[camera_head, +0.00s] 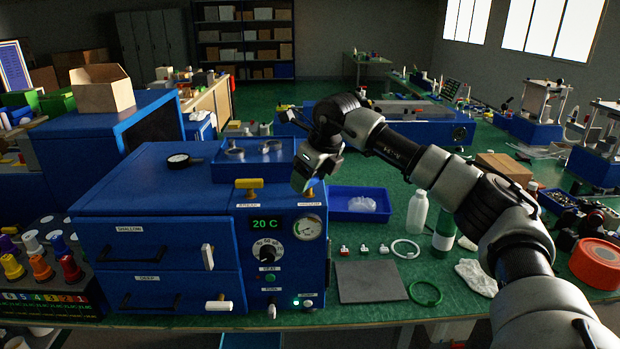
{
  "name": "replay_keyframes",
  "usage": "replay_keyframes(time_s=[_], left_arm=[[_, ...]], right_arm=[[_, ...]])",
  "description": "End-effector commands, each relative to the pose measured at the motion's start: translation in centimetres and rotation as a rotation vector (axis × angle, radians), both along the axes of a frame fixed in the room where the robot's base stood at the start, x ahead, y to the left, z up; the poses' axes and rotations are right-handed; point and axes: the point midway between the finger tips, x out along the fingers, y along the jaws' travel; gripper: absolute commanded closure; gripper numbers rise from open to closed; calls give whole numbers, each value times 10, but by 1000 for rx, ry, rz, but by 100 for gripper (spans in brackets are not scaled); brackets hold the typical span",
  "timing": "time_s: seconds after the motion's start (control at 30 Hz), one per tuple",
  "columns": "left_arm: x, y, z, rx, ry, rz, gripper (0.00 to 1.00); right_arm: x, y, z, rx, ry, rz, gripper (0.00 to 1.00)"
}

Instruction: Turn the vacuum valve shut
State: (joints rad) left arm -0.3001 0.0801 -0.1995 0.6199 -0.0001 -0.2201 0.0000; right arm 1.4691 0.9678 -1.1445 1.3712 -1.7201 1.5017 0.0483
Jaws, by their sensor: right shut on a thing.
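A blue vacuum oven (150,215) stands at the front left. Its vacuum valve (311,191) is at the top right front edge, above the label and the round gauge (308,227); only a bit of yellow shows below my gripper. My right gripper (309,184) comes down from above and is shut on the vacuum valve's handle. The fingers hide most of the handle, so I cannot tell its angle. A second yellow valve (249,184) stands to the left, its bar lying across the picture. My left gripper is not in view.
A grey mat (369,282) and a green ring (425,292) lie in front. A blue bin (228,166) sits on the oven top.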

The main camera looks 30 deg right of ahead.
Motion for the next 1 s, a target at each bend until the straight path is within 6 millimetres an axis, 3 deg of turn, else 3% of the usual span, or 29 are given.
replay_keyframes(time_s=[0.6,1.0], left_arm=[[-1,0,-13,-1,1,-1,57],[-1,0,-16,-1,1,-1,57]], right_arm=[[1,2,3,1,-8,-573,58],[1,2,3,3,-7,-819,58]])
